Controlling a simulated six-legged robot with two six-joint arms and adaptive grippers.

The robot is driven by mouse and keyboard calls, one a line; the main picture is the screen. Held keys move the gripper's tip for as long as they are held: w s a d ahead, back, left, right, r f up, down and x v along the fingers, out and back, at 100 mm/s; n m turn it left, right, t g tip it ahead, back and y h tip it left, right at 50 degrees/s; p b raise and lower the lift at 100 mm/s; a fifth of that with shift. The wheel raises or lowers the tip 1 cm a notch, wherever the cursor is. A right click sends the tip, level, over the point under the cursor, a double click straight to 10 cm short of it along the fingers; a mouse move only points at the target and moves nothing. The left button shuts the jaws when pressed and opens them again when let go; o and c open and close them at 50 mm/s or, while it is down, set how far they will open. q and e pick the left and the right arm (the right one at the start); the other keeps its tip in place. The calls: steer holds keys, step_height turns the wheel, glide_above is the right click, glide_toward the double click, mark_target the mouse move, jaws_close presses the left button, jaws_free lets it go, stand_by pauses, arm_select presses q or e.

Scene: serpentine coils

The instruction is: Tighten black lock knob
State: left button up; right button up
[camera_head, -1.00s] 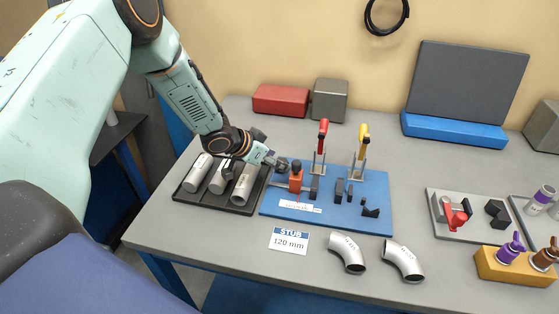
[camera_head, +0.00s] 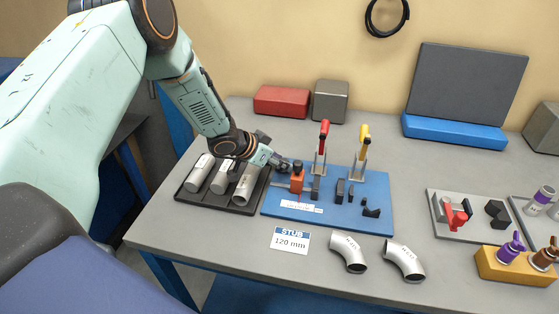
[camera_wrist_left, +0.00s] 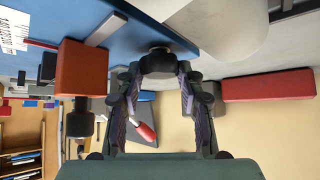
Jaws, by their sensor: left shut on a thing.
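My left gripper (camera_head: 283,165) reaches in from the left, at the left back edge of the blue fixture plate (camera_head: 340,213). In the left wrist view its fingers close around a black knob (camera_wrist_left: 158,62), which sits between the fingertips. In the head view the fingers largely hide this knob. An orange block (camera_head: 297,184) with a dark knob on top stands on the plate, just right of the fingertips. The block also shows in the left wrist view (camera_wrist_left: 82,68), beside the fingers and apart from them. My right gripper is not in view.
A black tray (camera_head: 181,203) with silver tubes lies under my left wrist. A red-handled clamp (camera_head: 323,135) and a yellow-handled clamp (camera_head: 363,140) stand right of the gripper. Two pipe elbows (camera_head: 348,252) lie in front. The table's front left is clear.

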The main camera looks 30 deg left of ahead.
arm_select(q)
steer(key=shift+c, duration=1)
steer(key=p, duration=0.1)
steer(key=m+h+p, duration=0.1)
steer(key=shift+w+a+r+p, duration=0.1)
steer(key=shift+w+r+p, duration=0.05)
steer(key=shift+r+p, duration=0.2)
steer(key=shift+w+m+g+h+p, duration=0.1)
steer(key=shift+m+g+h+p, duration=0.25)
steer(key=shift+m+p, duration=0.4)
steer(key=shift+a+f+m+g+h, duration=0.1)
steer(key=shift+m+g+h, duration=0.15)
steer(key=shift+m, duration=0.3)
steer(key=shift+w+m+g+h, duration=0.1)
steer(key=shift+m+g+h, duration=0.2)
steer(key=shift+m, duration=0.2)
steer(key=shift+m+g+h, duration=0.3)
steer(key=shift+m+g, duration=0.1)
steer(key=shift+m, duration=0.1)
steer(key=shift+w, duration=0.1)
